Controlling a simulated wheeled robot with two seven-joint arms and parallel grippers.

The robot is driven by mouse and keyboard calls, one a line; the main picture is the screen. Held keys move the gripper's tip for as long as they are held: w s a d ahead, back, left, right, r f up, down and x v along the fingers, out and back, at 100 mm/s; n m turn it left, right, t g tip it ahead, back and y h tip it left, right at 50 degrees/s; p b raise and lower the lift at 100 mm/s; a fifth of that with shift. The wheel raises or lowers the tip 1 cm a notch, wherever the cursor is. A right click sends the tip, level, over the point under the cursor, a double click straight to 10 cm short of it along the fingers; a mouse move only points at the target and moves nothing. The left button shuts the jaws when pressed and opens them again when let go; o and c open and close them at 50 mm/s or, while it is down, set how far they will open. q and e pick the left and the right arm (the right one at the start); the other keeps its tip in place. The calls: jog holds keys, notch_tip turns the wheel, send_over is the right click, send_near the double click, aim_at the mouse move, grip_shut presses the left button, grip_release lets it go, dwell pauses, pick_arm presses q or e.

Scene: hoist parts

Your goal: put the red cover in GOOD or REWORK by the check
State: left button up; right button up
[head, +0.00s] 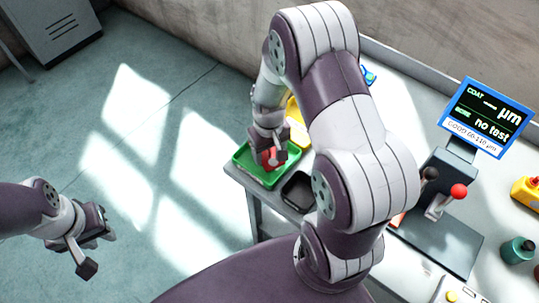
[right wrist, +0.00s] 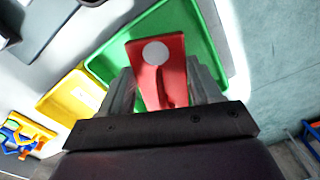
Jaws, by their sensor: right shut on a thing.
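The red cover (head: 273,157) is held in my right gripper (head: 268,143), over the green tray (head: 268,185). In the right wrist view the red cover (right wrist: 172,70), with a round white spot, sits between both fingers, and the green tray (right wrist: 185,22) lies behind it. I cannot tell whether the cover touches the tray floor. A yellow tray (head: 297,125) is beside the green one, partly hidden by my right arm. No GOOD or REWORK label is readable on the trays. The gauge display (head: 488,117) reads COAT with dashes and "no test". My left gripper (head: 90,252) is open and empty over the floor.
A small black tray (head: 298,191) sits beside the green tray at the table edge. A gauge stand (head: 440,215) with a red-knobbed lever (head: 458,191) stands at right. The floor left of the table is clear.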

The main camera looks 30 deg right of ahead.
aim_at(269, 152)
notch_tip(269, 152, down, 3)
jog(key=shift+w+r, duration=0.1)
jog(key=o, duration=1.3)
jog(key=shift+c, duration=0.2)
notch_tip(269, 152, up, 12)
jog(key=shift+f, duration=0.2)
jog(key=s+a+r+t, duration=0.1)
jog(key=s+a+r, duration=0.1)
jog(key=s+a, duration=0.3)
jog(key=shift+s+a+r, duration=0.15)
jog(key=shift+s+r, duration=0.1)
jog(key=shift+s, duration=1)
